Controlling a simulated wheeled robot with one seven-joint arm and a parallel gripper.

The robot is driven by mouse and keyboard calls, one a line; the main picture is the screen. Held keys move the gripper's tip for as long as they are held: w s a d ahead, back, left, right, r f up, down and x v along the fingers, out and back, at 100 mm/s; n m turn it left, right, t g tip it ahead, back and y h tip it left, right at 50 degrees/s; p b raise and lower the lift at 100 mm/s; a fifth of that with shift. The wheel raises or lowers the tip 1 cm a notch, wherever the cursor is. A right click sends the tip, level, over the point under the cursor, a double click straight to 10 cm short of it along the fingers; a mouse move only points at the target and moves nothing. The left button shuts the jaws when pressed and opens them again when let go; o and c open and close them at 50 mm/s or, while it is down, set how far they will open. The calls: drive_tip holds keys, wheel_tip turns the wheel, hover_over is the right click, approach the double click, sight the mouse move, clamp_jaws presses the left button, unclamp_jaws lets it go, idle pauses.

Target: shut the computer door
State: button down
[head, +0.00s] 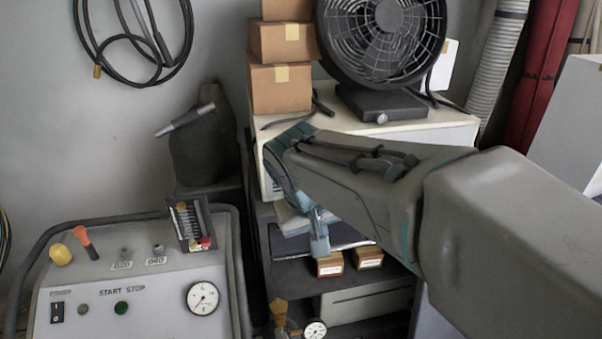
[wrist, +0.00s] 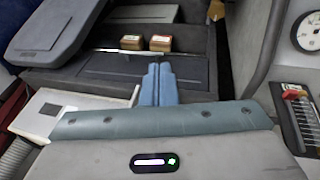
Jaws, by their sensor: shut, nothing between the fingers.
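The computer door cannot be told for certain in either view. A dark shelf cabinet (head: 262,262) with a pale top stands in the middle of the head view. Its open shelves also show in the wrist view (wrist: 110,70), beyond my fingers. My arm hides much of the cabinet's right side in the head view. My gripper (head: 319,248) points down in front of the shelves, its blue fingers together and empty. In the wrist view the closed fingers (wrist: 158,70) reach toward the shelf with two small boxes. I cannot tell whether they touch anything.
A large black fan (head: 385,40) and stacked cardboard boxes (head: 280,88) stand on the cabinet. Two small boxes (head: 330,264) sit on a shelf. A control console (head: 150,285) with a gauge stands at lower left. A ribbed hose (head: 497,65) hangs at right.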

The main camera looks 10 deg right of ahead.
drive_tip(key=w+a+r+t+h, duration=0.25)
drive_tip(key=w+a+r, duration=0.35)
drive_tip(key=w, duration=0.4)
drive_tip(key=w+d+f+p, duration=0.2)
drive_tip(key=w+d+f, duration=0.2)
drive_tip(key=d+f, duration=0.3)
drive_tip(key=shift+d+f, duration=0.35)
drive_tip(key=shift+d, duration=0.2)
drive_tip(key=shift+d+g, duration=0.15)
drive_tip(key=shift+g, duration=0.1)
